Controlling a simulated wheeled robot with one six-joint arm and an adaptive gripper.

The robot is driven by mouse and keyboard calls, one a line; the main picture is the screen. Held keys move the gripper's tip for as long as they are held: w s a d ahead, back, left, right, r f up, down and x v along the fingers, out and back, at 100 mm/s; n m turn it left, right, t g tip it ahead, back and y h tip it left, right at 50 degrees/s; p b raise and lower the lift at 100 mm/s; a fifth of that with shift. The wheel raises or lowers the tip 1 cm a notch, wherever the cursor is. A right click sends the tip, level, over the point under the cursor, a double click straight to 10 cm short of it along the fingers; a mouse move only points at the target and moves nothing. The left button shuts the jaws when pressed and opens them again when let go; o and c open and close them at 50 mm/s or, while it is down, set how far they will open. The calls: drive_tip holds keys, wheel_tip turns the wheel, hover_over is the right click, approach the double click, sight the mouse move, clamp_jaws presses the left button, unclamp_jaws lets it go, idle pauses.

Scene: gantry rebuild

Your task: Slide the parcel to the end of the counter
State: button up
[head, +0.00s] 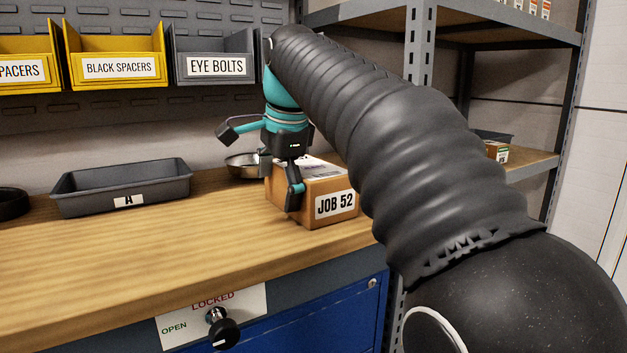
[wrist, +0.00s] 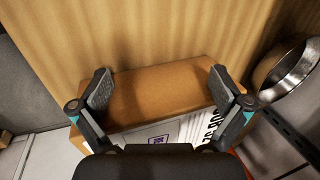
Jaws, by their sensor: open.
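The parcel, a brown cardboard box (head: 328,186) labelled JOB 52, sits on the wooden counter (head: 190,235) near its right end. My arm partly hides its right side in the head view. My gripper (head: 260,167) is open at the parcel's left side, one finger low in front of the box and the other out to the left. In the wrist view, the parcel (wrist: 160,92) lies below and between the two spread fingers of my gripper (wrist: 161,88). I cannot tell whether either finger touches it.
A metal bowl (head: 241,164) stands behind the parcel, close to it. A grey tray marked A (head: 120,188) stands to the left, with clear counter between. Labelled bins (head: 115,62) hang above. Grey shelving (head: 420,60) stands beyond the right end. A knob (head: 222,327) sticks out below the front edge.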

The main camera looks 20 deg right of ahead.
sight(306, 168)
drive_tip(key=shift+w+d, duration=0.35)
drive_tip(key=shift+d, duration=0.8)
drive_tip(key=shift+w+d, duration=0.35)
drive_tip(key=shift+d, duration=0.85)
drive_tip(key=shift+w+d, duration=0.35)
drive_tip(key=shift+d, duration=0.8)
drive_tip(key=shift+s+a, duration=0.3)
drive_tip(key=shift+a, duration=0.65)
drive_tip(key=shift+r, duration=5)
drive_tip(key=shift+s, duration=0.1)
